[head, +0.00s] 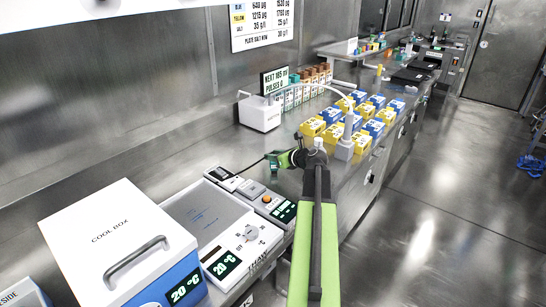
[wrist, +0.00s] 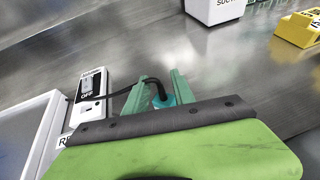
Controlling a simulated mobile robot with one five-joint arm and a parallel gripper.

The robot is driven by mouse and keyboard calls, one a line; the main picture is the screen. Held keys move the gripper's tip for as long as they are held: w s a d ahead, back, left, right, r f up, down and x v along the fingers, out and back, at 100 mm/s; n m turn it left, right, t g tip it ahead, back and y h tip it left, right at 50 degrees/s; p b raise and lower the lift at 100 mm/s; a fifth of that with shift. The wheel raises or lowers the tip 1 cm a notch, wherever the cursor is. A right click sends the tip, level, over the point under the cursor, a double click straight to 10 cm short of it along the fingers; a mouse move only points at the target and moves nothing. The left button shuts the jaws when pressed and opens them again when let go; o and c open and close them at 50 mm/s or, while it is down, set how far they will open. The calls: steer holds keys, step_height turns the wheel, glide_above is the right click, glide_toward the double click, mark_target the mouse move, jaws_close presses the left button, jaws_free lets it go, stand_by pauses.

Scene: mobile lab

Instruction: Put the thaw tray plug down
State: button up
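The thaw tray plug (wrist: 163,99) is a small teal piece with a black cable. It sits between the two green fingers of my gripper (wrist: 162,92) in the wrist view, and the fingers close on it. In the head view, my gripper (head: 279,161) is over the steel bench, right of the thaw tray; the plug is too small to make out there. The cable runs left to a white switch box marked OFF (wrist: 92,92). The thaw tray (head: 203,212) is a flat grey plate in a white housing with a dial and a 20 °C display.
A cool box (head: 118,240) stands left of the thaw tray. A white suction unit (head: 259,113) is at the wall, with a hose reaching to a stand (head: 346,140). Blue and yellow boxes (head: 330,115) stand beyond my gripper. Bare bench (wrist: 235,65) lies around the gripper.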

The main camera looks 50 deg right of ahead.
steer(key=shift+r+p, duration=0.9)
steer(key=p+v, duration=0.4)
steer(key=v, duration=0.8)
steer(key=shift+f, duration=0.3)
